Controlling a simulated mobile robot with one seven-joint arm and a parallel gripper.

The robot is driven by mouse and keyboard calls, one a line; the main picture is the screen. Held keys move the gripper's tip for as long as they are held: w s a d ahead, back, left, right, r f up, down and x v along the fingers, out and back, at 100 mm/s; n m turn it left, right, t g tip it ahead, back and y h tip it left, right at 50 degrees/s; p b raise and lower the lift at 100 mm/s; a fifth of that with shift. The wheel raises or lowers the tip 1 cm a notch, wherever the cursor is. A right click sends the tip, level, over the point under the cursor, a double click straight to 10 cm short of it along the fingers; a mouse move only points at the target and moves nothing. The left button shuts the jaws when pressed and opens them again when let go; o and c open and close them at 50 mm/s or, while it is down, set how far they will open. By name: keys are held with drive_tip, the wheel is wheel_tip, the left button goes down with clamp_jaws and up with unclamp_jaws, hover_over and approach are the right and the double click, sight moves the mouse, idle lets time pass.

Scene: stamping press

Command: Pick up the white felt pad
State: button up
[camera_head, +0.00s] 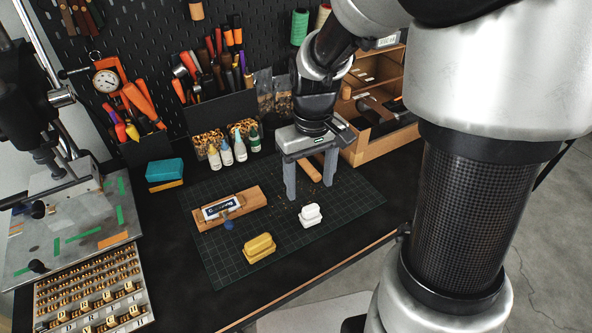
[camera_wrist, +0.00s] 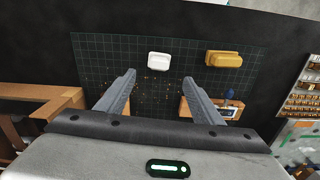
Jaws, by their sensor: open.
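The white felt pad (camera_head: 310,215) is a small white block with a narrower raised top. It lies on the dark green cutting mat (camera_head: 355,203), near the mat's front edge. It also shows in the wrist view (camera_wrist: 158,60), beyond my fingertips and between their lines. My gripper (camera_head: 307,190) is above the mat, behind the pad in the head view, with its fingers pointing down. In the wrist view my gripper (camera_wrist: 160,80) has its two fingers wide apart with nothing between them. The pad is fully visible and not touched.
A yellow block (camera_head: 259,248) of similar shape lies left of the pad. A wooden holder (camera_head: 230,208) with a tube lies further left. A wooden cabinet (camera_head: 372,150) stands behind right, and small bottles (camera_head: 227,153) stand behind left. The mat right of the pad is clear.

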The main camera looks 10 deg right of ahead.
sight(310, 205)
wheel_tip(310, 205, down, 10)
drive_tip(key=shift+d+f+b, duration=0.1)
drive_tip(key=shift+f+b, duration=0.15)
drive_tip(key=shift+b, duration=0.15)
drive_tip(key=c, duration=1.2)
